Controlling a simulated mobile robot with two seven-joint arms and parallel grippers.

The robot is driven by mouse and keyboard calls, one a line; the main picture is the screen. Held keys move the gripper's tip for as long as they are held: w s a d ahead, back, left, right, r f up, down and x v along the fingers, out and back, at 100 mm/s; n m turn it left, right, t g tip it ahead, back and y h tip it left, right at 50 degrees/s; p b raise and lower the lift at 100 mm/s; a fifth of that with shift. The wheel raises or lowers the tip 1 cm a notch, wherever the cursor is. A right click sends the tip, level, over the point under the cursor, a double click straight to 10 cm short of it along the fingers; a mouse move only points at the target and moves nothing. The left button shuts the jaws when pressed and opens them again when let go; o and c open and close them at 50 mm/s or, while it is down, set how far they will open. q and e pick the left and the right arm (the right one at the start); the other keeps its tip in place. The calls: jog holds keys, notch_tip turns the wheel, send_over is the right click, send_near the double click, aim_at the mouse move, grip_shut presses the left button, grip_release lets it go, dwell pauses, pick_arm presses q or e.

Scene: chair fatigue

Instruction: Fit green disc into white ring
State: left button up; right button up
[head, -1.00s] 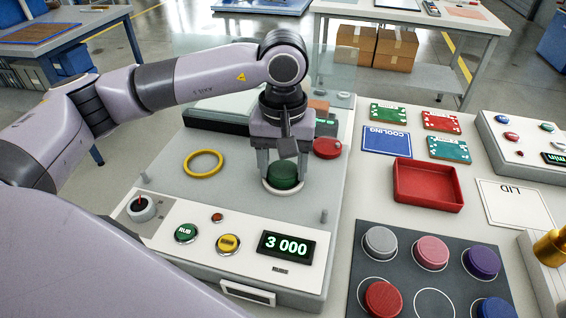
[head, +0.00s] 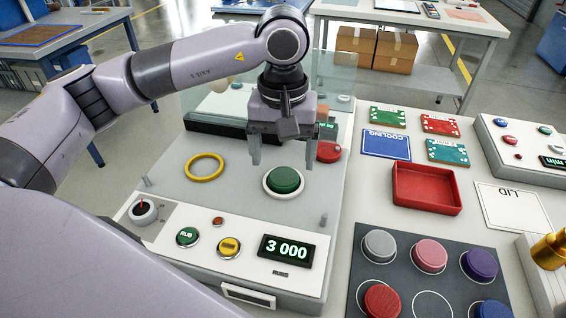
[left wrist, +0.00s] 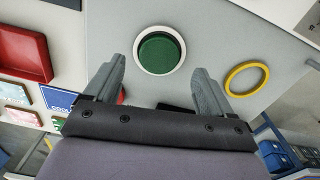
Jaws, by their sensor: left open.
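The green disc (head: 285,179) sits inside the white ring (head: 268,190) on the grey top of the machine. In the left wrist view the green disc (left wrist: 159,53) lies within the white ring (left wrist: 138,62), with the ring's rim showing around it. My left gripper (head: 281,158) is open and empty, raised above and behind the disc and apart from it. Its two fingers (left wrist: 162,80) also show in the left wrist view, spread wide with nothing between them. My right gripper is not in view.
A yellow ring (head: 204,167) lies left of the white ring, and a red disc (head: 329,152) lies behind it. The front panel has buttons and a display (head: 286,250). A red tray (head: 427,187) and a dark mat (head: 398,290) with several discs are at the right. A clear screen stands behind.

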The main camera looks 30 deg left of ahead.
aim_at(283, 178)
pick_arm(q)
notch_tip(283, 178, up, 9)
dwell(0.8)
